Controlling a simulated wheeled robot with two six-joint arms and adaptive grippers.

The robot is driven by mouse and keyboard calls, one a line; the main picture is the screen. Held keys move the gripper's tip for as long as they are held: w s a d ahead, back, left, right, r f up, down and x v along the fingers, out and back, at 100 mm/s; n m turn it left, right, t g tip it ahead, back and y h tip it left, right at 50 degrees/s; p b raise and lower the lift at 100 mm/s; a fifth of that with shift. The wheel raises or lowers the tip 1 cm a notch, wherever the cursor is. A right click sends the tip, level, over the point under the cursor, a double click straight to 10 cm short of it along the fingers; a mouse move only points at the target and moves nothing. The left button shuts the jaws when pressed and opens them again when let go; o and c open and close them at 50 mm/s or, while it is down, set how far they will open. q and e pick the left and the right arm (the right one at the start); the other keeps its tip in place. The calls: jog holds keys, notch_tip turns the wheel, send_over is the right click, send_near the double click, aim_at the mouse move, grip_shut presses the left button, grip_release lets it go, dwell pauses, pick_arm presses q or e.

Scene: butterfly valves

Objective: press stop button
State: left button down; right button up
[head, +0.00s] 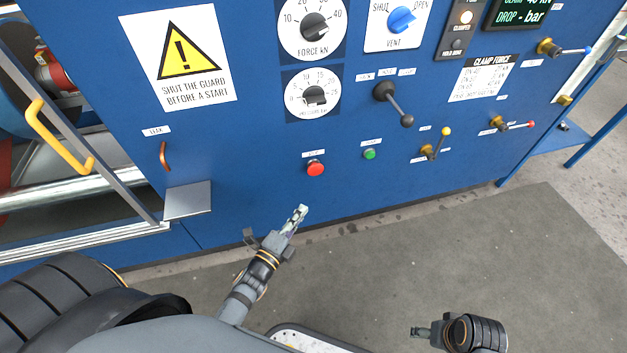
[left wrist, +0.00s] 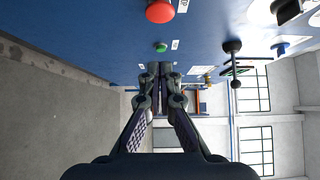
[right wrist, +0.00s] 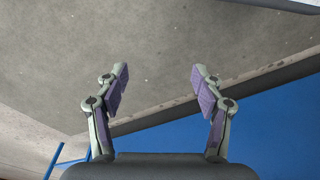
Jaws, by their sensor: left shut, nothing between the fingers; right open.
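The red button (head: 315,168) sits low on the blue panel (head: 240,130), under a small label too small to read. It also shows at the top of the left wrist view (left wrist: 160,11). A green button (head: 369,154) is to its right, and it shows smaller in the left wrist view (left wrist: 160,47). My left gripper (head: 299,213) is shut and empty, below the red button in the head view and apart from it. Its closed fingers (left wrist: 160,70) show in the left wrist view. My right gripper (right wrist: 160,75) is open and empty over the floor, away from the panel.
A black-knobbed lever (head: 395,103) and a yellow-knobbed valve handle (head: 436,144) stick out right of the buttons. A grey ledge (head: 188,200) and a yellow guard handle (head: 58,140) are at the left. The grey floor (head: 430,240) before the panel is clear.

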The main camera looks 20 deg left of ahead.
pick_arm(q)
send_near(319, 171)
jog(key=w+d, duration=0.2)
jog(key=d, duration=0.1)
jog(key=w, duration=0.1)
jog(key=w+a, duration=0.1)
jog(key=w, duration=0.1)
jog(key=shift+a+b, duration=0.1)
jog(key=shift+b, duration=0.2)
jog(key=shift+w+a, duration=0.2)
jog(key=shift+w, duration=0.2)
jog(key=shift+a, duration=0.1)
pick_arm(e)
jog(key=shift+s+a+r, duration=0.15)
jog(key=shift+s+r, duration=0.05)
jog(key=shift+s, duration=0.1)
